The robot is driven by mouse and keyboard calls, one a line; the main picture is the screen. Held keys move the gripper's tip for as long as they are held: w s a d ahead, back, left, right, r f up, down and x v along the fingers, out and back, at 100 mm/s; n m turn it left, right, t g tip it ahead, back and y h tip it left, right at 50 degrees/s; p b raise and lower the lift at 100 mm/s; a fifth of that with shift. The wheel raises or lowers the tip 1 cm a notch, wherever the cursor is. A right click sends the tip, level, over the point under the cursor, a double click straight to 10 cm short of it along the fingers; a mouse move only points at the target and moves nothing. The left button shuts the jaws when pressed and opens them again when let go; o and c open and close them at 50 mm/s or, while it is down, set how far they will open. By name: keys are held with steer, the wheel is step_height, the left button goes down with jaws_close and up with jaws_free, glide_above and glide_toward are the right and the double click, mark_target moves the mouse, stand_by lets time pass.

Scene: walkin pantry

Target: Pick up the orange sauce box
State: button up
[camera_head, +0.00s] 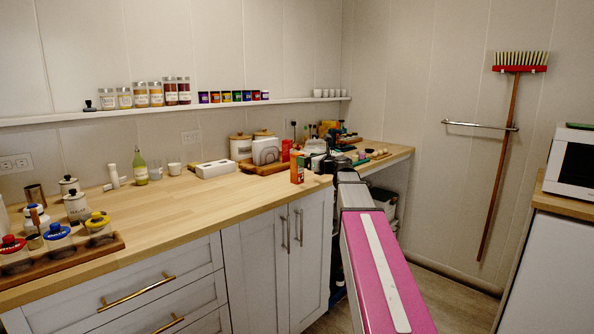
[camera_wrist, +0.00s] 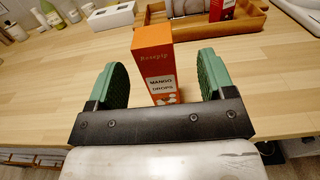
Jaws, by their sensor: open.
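The orange sauce box (camera_head: 297,168) stands upright near the front edge of the wooden counter in the head view. The lower part of the box is hidden behind the gripper's black body. In the head view my gripper (camera_head: 318,150) is near the box and hard to make out in detail.
Behind the box a wooden tray (camera_wrist: 225,45) holds a red item and other things. A white box (camera_wrist: 111,17) lies at the back left. A shelf (camera_head: 200,108) with jars runs along the wall.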

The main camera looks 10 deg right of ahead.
steer(key=shift+a+x, duration=0.25)
steer(key=shift+x, duration=2.5)
steer(key=shift+s, duration=0.25)
steer(key=c, duration=1.1)
